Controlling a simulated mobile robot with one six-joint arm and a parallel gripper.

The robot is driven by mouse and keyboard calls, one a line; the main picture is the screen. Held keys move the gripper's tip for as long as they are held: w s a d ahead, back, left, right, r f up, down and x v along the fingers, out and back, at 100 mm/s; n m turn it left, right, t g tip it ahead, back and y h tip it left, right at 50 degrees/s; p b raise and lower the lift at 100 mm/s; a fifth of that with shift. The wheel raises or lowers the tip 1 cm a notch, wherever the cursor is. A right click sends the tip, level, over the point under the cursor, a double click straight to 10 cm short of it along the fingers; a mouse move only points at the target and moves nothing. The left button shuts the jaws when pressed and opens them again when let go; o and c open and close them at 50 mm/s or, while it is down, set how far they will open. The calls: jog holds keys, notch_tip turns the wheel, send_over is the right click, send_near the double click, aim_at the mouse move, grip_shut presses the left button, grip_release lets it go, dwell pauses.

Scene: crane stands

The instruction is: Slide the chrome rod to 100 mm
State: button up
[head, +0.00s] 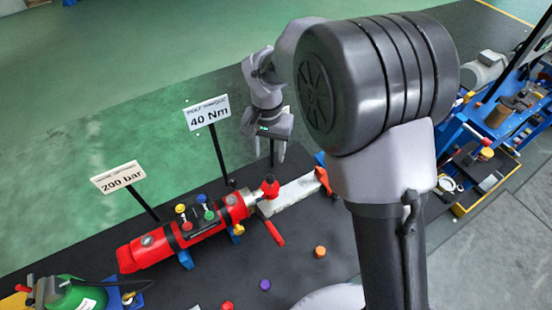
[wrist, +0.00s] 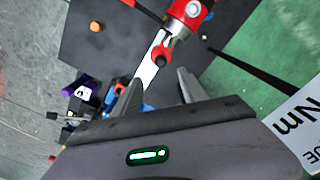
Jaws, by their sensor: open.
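A red cylinder (head: 185,235) lies on the dark bench top in the head view. A short bright metal piece (head: 254,198), which may be the chrome rod, shows at its right end, beside a red knob (head: 270,187). A pale flat bar (head: 296,191) runs on to the right; it also shows in the wrist view (wrist: 151,62). I cannot read any millimetre scale. My gripper (head: 265,148) is open and empty above the bar, apart from it. In the wrist view its fingers (wrist: 158,90) point toward the bar and the red knob (wrist: 164,51).
Signs reading 40 Nm (head: 208,115) and 200 bar (head: 118,178) stand on thin posts behind the cylinder. A red lever (head: 274,232) and an orange cap (head: 320,251) lie in front. A green tank (head: 75,296) is at lower left. Blue stands with equipment are at right.

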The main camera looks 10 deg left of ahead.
aim_at(270, 176)
jog(key=f, duration=0.4)
jog(key=f+b, duration=0.1)
jog(key=f, duration=0.3)
jog(key=f+b, duration=0.1)
jog(key=f, duration=0.4)
jog(key=shift+w, duration=0.3)
grip_shut()
jog(key=shift+r, duration=0.1)
dwell(0.4)
